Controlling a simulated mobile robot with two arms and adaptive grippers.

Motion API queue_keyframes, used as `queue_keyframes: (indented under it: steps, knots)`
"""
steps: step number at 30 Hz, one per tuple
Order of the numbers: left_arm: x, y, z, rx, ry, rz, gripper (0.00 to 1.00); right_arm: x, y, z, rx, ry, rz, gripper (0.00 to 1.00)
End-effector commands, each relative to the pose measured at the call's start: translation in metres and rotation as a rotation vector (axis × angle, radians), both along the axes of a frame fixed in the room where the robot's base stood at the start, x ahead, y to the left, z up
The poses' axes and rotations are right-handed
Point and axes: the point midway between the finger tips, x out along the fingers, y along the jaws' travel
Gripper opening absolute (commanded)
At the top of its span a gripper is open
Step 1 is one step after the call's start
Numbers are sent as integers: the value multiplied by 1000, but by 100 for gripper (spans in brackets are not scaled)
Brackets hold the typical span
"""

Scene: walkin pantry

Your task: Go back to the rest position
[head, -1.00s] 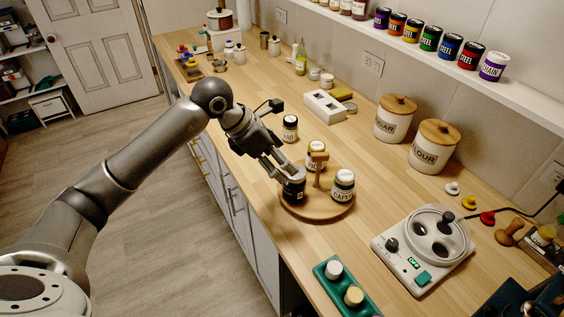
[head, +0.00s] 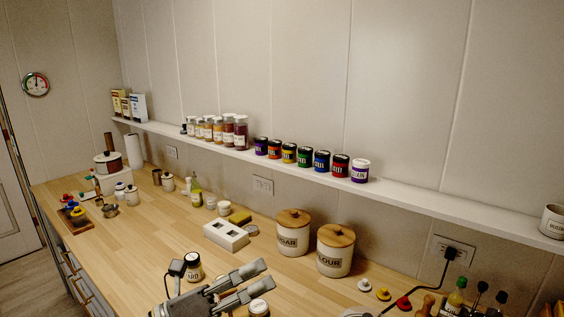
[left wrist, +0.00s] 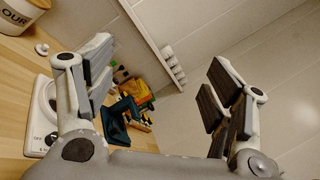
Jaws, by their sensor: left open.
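My left gripper (head: 262,278) is at the bottom of the head view, raised above the counter, open and empty. In the left wrist view its two fingers (left wrist: 158,80) are spread wide with nothing between them. A jar with a dark lid (head: 193,266) stands just behind the gripper, and another light-lidded jar (head: 259,307) shows partly below the fingers. The round wooden turntable is out of view. My right gripper is not in view.
The wooden counter (head: 130,236) holds a white block with openings (head: 226,235), a sugar canister (head: 293,232) and a flour canister (head: 335,251). A white wall shelf (head: 410,190) carries several jars and cans. The left wrist view shows a white appliance (left wrist: 42,112) beside the fingers.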

Motion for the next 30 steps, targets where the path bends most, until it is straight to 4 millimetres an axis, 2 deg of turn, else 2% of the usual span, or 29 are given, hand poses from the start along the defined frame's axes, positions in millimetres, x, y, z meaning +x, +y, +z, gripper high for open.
queue_keyframes:
  steps: [3,5,8,11,14,16,20,21,24,27,30]
  knots:
    - [6,22,21,-301,127,108,76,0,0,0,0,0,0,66]
    - [11,40,25,-446,200,176,76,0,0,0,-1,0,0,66]
    - [21,74,18,-672,342,298,76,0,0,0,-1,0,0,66]
    - [27,110,-6,-878,503,436,76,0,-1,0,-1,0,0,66]
    - [26,144,-45,-1062,679,589,76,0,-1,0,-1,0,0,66]
    - [19,164,-80,-1175,813,703,76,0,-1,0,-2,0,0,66]
    - [-12,188,-153,-1346,1077,929,76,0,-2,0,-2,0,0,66]
    - [-26,192,-176,-1385,1163,1003,76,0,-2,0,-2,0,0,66]
    - [-67,195,-227,-1460,1373,1178,76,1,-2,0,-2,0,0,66]
    - [-110,189,-265,-1493,1558,1329,76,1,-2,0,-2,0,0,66]
    - [-152,180,-291,-1498,1719,1458,76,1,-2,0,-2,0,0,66]
